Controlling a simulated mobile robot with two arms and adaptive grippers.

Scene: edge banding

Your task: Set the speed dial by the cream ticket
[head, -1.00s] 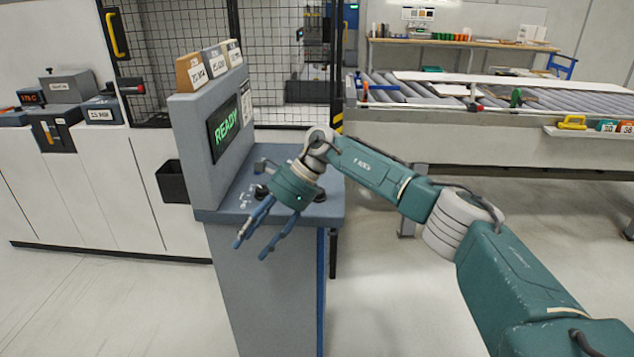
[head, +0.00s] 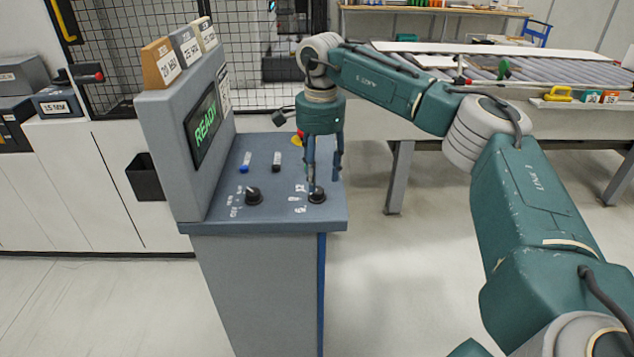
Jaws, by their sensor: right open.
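A grey console has two black dials on its sloped top, a left dial (head: 254,196) and a right dial (head: 317,196). White marks beside each are too small to read, so I cannot tell which is the speed dial. Tickets stand on the console's top edge: tan (head: 162,64), grey (head: 187,46) and cream (head: 206,34), their print too small to read surely. My right gripper (head: 325,178) points down, open and empty, with its fingertips just over or beside the right dial; contact is unclear. My left gripper is out of view.
The console screen (head: 203,122) reads READY. Blue (head: 246,161) and black (head: 277,161) switches and a partly hidden red-yellow button (head: 298,138) lie behind the dials. A black bin (head: 146,177) hangs at the left. A roller conveyor (head: 480,65) stands at the back right.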

